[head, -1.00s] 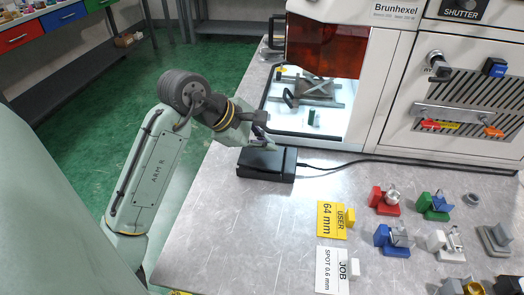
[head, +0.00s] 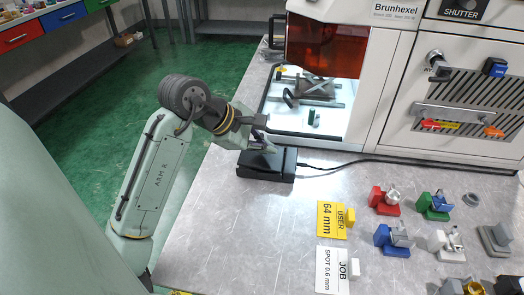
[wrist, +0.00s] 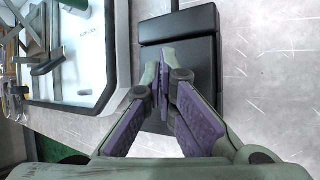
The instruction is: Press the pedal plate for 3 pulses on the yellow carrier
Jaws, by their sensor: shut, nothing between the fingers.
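The black pedal (head: 282,172) lies on the bench in front of the laser machine, with a cable running right from it. In the wrist view its flat plate (wrist: 201,65) lies under my fingers. My gripper (head: 268,148) is shut and empty, fingertips pointing down over the pedal plate; it also shows in the wrist view (wrist: 163,65). I cannot tell whether the tips touch the plate. I cannot make out a yellow carrier for certain. Inside the lit machine chamber are a grey fixture (head: 314,87) and a small dark green piece (head: 313,118).
A yellow USER 64 mm card (head: 331,220) and a white JOB card (head: 332,270) stand right of the pedal. Red (head: 378,202), green (head: 432,208), blue (head: 385,241) and white (head: 438,243) carriers stand farther right. The bench between pedal and cards is clear.

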